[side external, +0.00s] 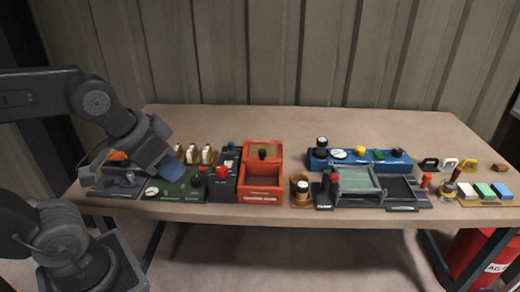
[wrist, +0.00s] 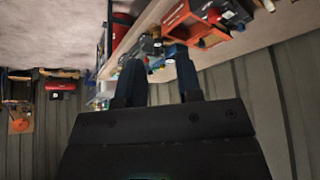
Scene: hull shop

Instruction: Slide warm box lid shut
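An orange-red box (side external: 243,188) stands near the middle of the table, with its front part uncovered and its hollow inside showing. A brownish panel with a dark knob (side external: 263,153), which looks like its lid, lies at the rear part of the box. The box also shows at the upper right of the wrist view (wrist: 178,15). My gripper (side external: 171,168) is left of the box, over the left end of the table and apart from the box. In the wrist view its two dark blue fingers (wrist: 158,60) are spread, with nothing held between them.
Left of the box are a dark unit with a red button (side external: 222,171) and a green panel (side external: 175,188) with knobs. Right of it stand a round jar (side external: 300,188), a framed greenish pane (side external: 357,179) and a blue panel (side external: 375,160). Corrugated wall stands behind.

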